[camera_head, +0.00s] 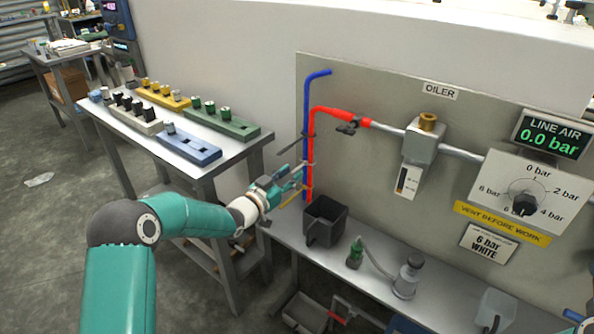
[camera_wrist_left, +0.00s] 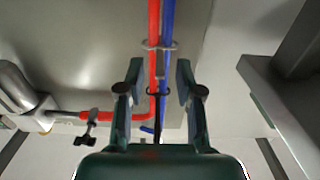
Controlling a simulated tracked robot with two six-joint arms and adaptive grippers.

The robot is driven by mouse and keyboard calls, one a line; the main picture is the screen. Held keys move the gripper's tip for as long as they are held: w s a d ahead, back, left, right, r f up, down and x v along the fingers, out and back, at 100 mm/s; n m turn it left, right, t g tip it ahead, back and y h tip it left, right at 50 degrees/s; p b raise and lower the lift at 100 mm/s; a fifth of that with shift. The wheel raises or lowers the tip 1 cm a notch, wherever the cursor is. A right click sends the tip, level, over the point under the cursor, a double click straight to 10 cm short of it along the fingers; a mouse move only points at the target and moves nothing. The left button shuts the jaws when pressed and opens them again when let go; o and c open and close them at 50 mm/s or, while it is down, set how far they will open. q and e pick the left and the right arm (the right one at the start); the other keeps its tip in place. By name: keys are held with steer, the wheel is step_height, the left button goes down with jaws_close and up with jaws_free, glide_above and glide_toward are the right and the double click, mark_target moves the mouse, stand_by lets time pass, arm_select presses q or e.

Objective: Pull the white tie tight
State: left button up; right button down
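A red hose (camera_head: 311,150) and a blue hose (camera_head: 307,105) run side by side down the panel. A pale tie (camera_head: 309,164), which looks like the white one, crosses them below a black tie (camera_head: 311,135). A yellow tie (camera_head: 308,187) sits lower. My left gripper (camera_head: 296,175) is at the hoses near the pale tie. In the left wrist view its fingers (camera_wrist_left: 160,72) are apart, one on each side of the hoses. A grey ring (camera_wrist_left: 158,45) and a dark tie (camera_wrist_left: 158,93) show there. Whether a finger touches a tie tail is unclear.
A black bin (camera_head: 325,222) stands on the bench right below the hoses. A side table (camera_head: 200,160) with coloured blocks stands at the left.

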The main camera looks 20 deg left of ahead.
mark_target(297, 169)
arm_select(q)
steer(key=shift+x, duration=1.6)
jaws_close()
